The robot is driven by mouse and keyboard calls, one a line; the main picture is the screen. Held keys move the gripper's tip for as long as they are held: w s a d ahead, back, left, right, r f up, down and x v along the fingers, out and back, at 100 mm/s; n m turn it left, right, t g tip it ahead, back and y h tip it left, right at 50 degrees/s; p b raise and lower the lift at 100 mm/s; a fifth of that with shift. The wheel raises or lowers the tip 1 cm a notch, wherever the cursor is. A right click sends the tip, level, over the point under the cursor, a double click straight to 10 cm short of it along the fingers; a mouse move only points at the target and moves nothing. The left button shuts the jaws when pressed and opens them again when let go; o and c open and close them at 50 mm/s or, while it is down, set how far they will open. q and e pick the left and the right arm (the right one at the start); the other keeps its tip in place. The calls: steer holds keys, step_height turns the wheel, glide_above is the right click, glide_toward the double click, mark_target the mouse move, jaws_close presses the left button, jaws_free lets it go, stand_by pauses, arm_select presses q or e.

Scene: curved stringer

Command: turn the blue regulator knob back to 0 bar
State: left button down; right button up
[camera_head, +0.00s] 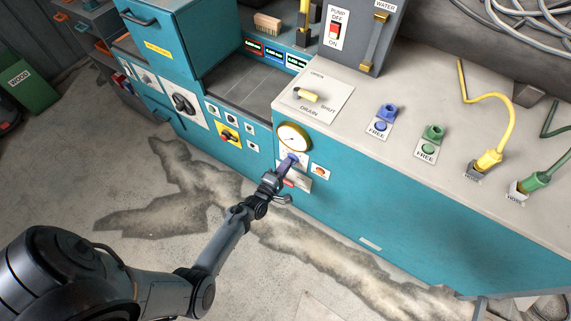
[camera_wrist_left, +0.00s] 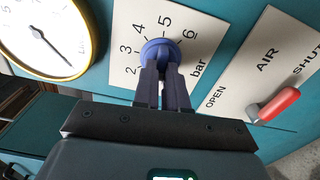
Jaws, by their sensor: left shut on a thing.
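The blue regulator knob (camera_wrist_left: 161,48) sits on a white plate with a bar scale (camera_wrist_left: 206,32) on the teal cabinet front. The numerals 2 to 6 show around it; its lower side is hidden by my fingers. My left gripper (camera_wrist_left: 163,72) is shut on the knob, one finger on each side. In the head view the left gripper (camera_head: 283,169) reaches the cabinet front just below the gauge (camera_head: 294,137). The yellow-rimmed gauge also shows in the wrist view (camera_wrist_left: 45,35), its dark needle toward the lower right. I cannot tell where the knob points.
A red AIR lever (camera_wrist_left: 279,104) sits close to the right of the knob. A small orange-red control (camera_head: 320,171) is on the cabinet front nearby. The bench top (camera_head: 350,140) carries a yellow drain handle (camera_head: 305,95) and hose fittings. The floor before the cabinet is clear.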

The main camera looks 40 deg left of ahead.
arm_select(q)
steer(key=n+p, duration=0.1)
steer(key=n, duration=0.3)
steer(key=shift+f+n, duration=0.1)
steer(key=shift+n, duration=0.2)
stand_by(0.5)
steer(key=c, duration=1.2)
jaws_free()
steer(key=s+p, duration=0.1)
steer(key=s, duration=0.2)
steer(key=s+d+p, duration=0.1)
steer(key=s, duration=0.6)
steer(key=shift+s+d+p, duration=0.35)
steer(key=shift+d+p, duration=0.05)
